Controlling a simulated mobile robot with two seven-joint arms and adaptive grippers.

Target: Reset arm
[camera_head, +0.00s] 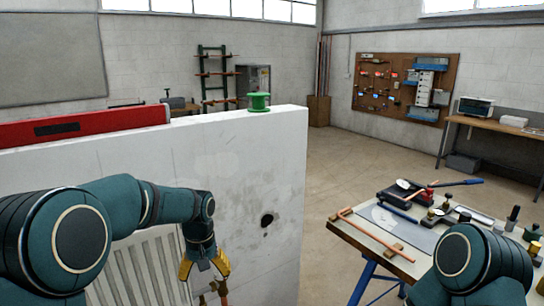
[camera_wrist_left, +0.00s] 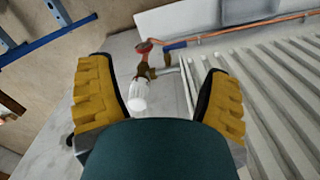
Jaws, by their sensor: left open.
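My left gripper (camera_head: 205,268) has yellow fingers and hangs downward in front of the white wall panel (camera_head: 240,180), at the right end of the radiator (camera_head: 140,270). In the left wrist view the gripper (camera_wrist_left: 160,108) is open, with its two fingers apart. Between them and beyond shows a valve with a white head (camera_wrist_left: 138,95) and a brass body. Nothing is held between the fingers. My right arm shows at the lower right of the head view, but its gripper is out of the picture.
A green spool (camera_head: 259,102) and a red spirit level (camera_head: 80,127) sit on the panel's top edge. A workbench (camera_head: 385,245) with tools and copper pipe stands at the right, near my right arm. A dark hole (camera_head: 267,220) is in the panel. Open floor lies behind.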

